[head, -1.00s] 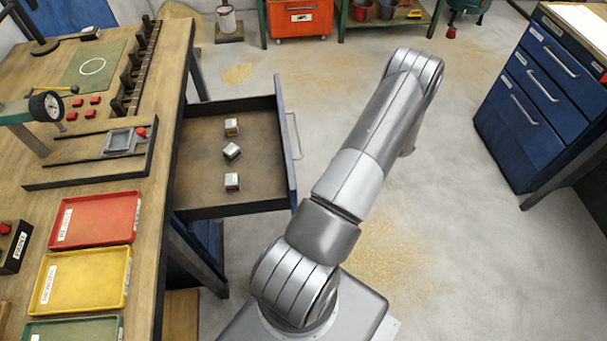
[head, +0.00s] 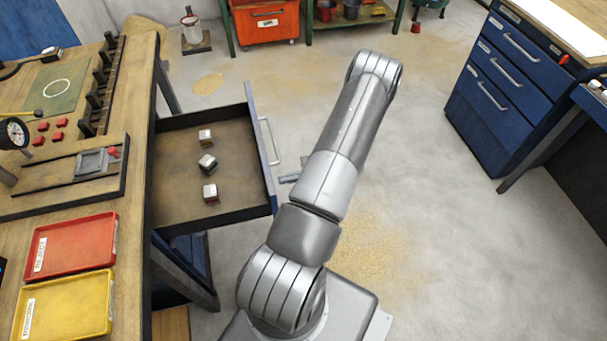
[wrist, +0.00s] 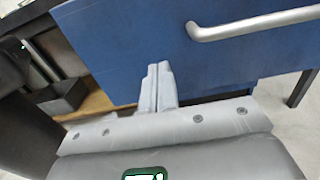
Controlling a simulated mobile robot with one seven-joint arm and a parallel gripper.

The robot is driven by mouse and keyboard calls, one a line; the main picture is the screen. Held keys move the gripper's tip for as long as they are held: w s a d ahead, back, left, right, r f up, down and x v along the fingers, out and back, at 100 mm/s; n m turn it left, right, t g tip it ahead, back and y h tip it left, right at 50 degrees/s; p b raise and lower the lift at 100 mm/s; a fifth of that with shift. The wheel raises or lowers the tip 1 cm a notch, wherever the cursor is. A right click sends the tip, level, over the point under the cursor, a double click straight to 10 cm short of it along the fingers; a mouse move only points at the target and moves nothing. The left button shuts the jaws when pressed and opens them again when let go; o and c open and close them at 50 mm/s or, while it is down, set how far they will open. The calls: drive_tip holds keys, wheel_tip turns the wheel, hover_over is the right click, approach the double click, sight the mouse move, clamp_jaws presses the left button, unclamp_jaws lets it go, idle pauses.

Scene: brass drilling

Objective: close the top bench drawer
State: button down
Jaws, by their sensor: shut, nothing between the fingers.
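The top bench drawer (head: 175,180) stands pulled out from the wooden bench at left in the head view. Its blue front (head: 261,150) faces right and carries a metal bar handle (head: 269,140). Three small metal blocks (head: 207,163) lie inside it. My gripper (head: 289,179) shows just outside the drawer front, below the handle, partly hidden by my arm. In the wrist view my gripper (wrist: 159,72) is shut and empty, its fingers pointing at the blue front (wrist: 120,35). The handle (wrist: 255,22) is to their right. I cannot tell whether they touch the front.
A red tray (head: 70,245) and a yellow tray (head: 62,308) lie on the bench top. A blue drawer cabinet (head: 500,110) stands at right. An orange cabinet (head: 265,25) is at the back.

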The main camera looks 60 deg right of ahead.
drive_tip(key=shift+x, duration=0.9)
drive_tip(key=x, duration=3.4)
drive_tip(key=shift+f, duration=0.1)
hover_over(224, 202)
drive_tip(key=shift+f, duration=0.1)
